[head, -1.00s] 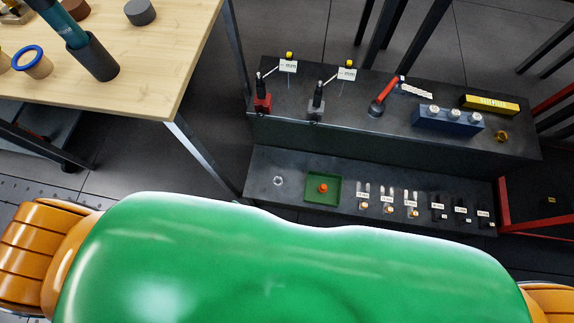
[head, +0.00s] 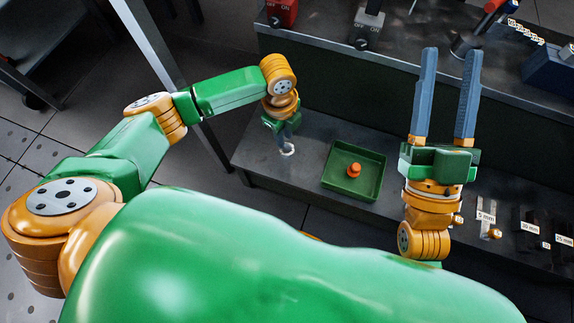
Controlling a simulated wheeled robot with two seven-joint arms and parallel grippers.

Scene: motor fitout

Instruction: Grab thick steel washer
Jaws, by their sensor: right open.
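The steel washer (head: 288,151) is a small pale metal ring on the left part of the lower dark shelf (head: 312,147). My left gripper (head: 284,146) points down right at the washer, its blue fingers at the ring's upper side. Whether they are open or closed around it is too small to tell, and they hide part of the ring. My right gripper (head: 447,52) is open and empty, its two long blue fingers spread apart and pointing toward the upper shelf.
A green tray (head: 345,186) with an orange knobbed piece (head: 354,170) sits right of the washer. Labelled small blocks (head: 530,228) stand along the shelf's right part. The raised upper shelf (head: 340,42) carries switches and a blue block (head: 548,72).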

